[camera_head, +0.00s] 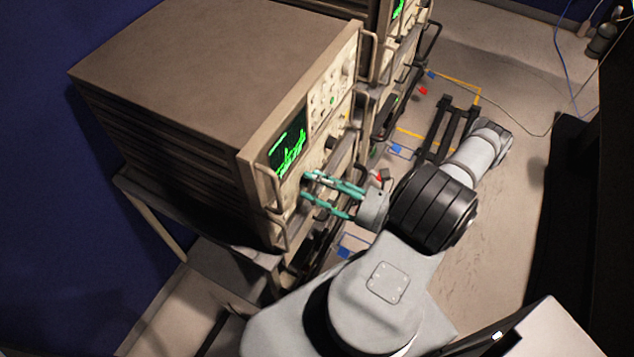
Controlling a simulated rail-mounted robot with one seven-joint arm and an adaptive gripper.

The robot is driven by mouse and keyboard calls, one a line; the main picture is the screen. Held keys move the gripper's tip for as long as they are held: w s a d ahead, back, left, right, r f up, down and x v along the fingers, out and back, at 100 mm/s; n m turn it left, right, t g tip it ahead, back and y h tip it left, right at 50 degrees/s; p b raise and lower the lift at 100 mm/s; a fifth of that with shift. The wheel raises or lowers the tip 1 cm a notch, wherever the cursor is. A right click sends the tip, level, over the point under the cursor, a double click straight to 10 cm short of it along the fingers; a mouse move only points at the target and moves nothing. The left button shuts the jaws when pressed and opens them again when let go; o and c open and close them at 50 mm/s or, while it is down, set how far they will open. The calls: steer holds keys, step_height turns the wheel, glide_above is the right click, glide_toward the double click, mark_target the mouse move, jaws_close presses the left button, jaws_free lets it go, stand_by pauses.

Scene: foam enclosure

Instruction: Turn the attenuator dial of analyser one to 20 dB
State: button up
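The nearer analyser (205,65) is a large beige cabinet with a green trace on its screen (288,148) and knobs and buttons on its front panel. I cannot read which analyser it is. My gripper (304,187), with teal fingers, is at the front panel just below the screen. The two fingers are spread apart, one above the other, with their tips at or very close to the panel. A dial between the tips is too small to make out, and the dial markings cannot be read. I cannot tell whether the tips touch anything.
A second instrument with a green screen (398,8) stands behind the first. Metal handles (268,190) stick out from the front panel near my gripper. A black frame (452,128) and yellow and blue floor markings lie to the right. A dark blue wall (45,200) is at left.

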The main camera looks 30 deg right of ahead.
steer(key=shift+c, duration=1.2)
steer(key=c, duration=0.7)
jaws_close()
steer(key=shift+m, duration=0.4)
steer(key=m+b, duration=0.1)
steer(key=m, duration=0.1)
steer(key=shift+d+m, duration=0.1)
steer(key=shift+m, duration=0.3)
steer(key=m, duration=0.4)
steer(key=shift+b, duration=0.4)
steer(key=o, duration=1)
jaws_free()
